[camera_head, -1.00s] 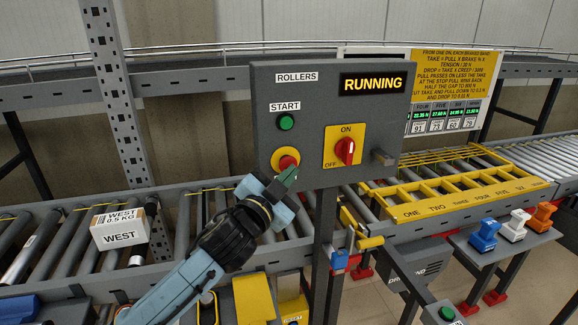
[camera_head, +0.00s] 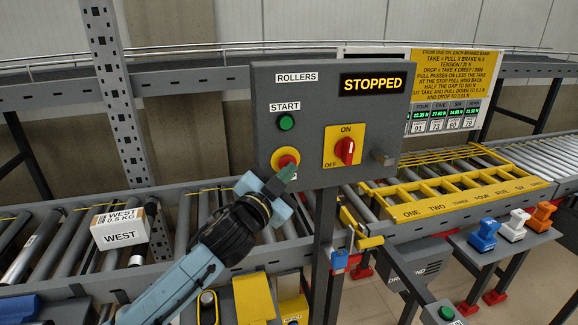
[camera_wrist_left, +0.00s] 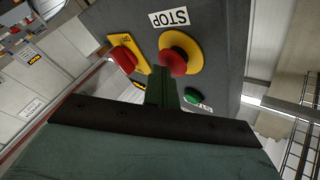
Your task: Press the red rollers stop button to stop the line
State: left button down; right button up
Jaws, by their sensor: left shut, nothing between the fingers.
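The red stop button (camera_head: 287,161) sits on a yellow round base at the lower left of the grey rollers panel (camera_head: 330,95). The panel's display (camera_head: 373,84) reads STOPPED. My left gripper (camera_head: 286,174) is shut and empty, its tips just below and in front of the red button. In the left wrist view the red button (camera_wrist_left: 173,62) shows just beyond the fingertips (camera_wrist_left: 162,75), under a STOP label. I cannot tell whether the tips touch it. The green start button (camera_head: 286,122) is above. My right gripper is not in view.
A red ON/OFF switch (camera_head: 345,151) on a yellow plate is right of the stop button. A box marked WEST (camera_head: 119,229) lies on the roller conveyor (camera_head: 75,245) at left. Yellow frames (camera_head: 450,185) and blue, white and orange items stand at right.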

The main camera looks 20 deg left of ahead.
pick_arm(q)
jog(key=shift+s, duration=0.1)
jog(key=shift+s+d, duration=0.45)
jog(key=shift+s, duration=0.2)
jog(key=s+d, duration=0.1)
jog(key=s, duration=0.1)
jog(key=s+d+p, duration=0.1)
jog(key=s+d, duration=0.1)
jog(key=shift+s, duration=0.1)
dwell(0.5)
jog(key=shift+a+f, duration=0.1)
dwell(0.5)
